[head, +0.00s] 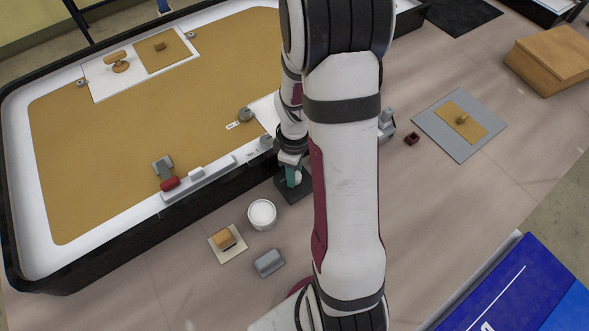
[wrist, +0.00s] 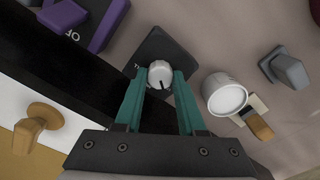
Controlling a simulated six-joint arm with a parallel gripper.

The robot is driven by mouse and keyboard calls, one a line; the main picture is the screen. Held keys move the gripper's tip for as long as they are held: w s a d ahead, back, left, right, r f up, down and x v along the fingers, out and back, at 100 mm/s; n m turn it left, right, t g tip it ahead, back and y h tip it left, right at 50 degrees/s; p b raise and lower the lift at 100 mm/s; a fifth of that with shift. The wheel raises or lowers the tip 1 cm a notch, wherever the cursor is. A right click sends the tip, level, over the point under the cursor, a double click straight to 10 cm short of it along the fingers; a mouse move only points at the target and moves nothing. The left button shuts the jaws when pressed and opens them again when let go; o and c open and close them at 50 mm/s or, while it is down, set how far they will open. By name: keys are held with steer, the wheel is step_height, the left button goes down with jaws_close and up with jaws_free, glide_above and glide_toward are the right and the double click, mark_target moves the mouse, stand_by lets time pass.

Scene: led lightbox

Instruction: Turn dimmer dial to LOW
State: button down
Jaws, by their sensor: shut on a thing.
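The dimmer dial (wrist: 160,74) is a round white knob with a dark pointer mark. It sits on a black square base, which shows in the wrist view (wrist: 152,46) and in the head view (head: 297,194). The pointer mark faces the lower edge of the wrist picture. My gripper (wrist: 160,77) has its teal fingers shut on the dial, one on each side. In the head view my gripper (head: 291,177) comes down over the base and hides the dial. Lettering on the base is mostly covered by the left finger, so I cannot read it.
A white round container (head: 262,213) stands close beside the base. A tan block on a pale plate (head: 226,242) and a grey block (head: 269,262) lie nearer the front. The black-sided lightbox (head: 120,268) edges the other side. A purple block (wrist: 90,20) shows in the wrist view.

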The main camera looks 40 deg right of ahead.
steer(key=shift+n, duration=0.5)
steer(key=c, duration=0.5)
jaws_free()
step_height(320, 180, up, 16)
steer(key=shift+f, duration=0.1)
